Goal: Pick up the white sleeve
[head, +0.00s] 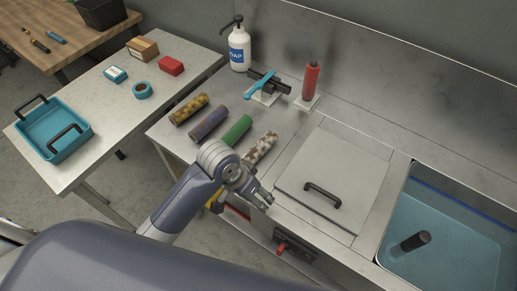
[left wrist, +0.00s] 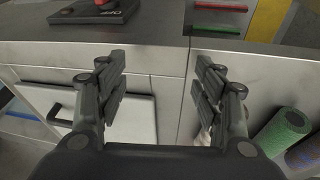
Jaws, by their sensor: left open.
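The white sleeve (head: 260,148), a short cylinder mottled with brown, lies on the steel counter at the right end of a row of sleeves. My left gripper (head: 264,196) is above the counter's front edge, in front of the sleeve and apart from it. In the left wrist view the left gripper (left wrist: 157,82) is open, with nothing between its fingers. A small pale part that may be the white sleeve (left wrist: 203,138) shows behind the right-hand finger; the rest is hidden there. My right gripper is not in view.
A green sleeve (head: 236,130) lies beside the white one, then a purple (head: 208,122) and a yellow-brown sleeve (head: 188,108). A lid with a black handle (head: 322,196) and a water basin (head: 440,240) are to the right. A soap bottle (head: 239,48) stands behind.

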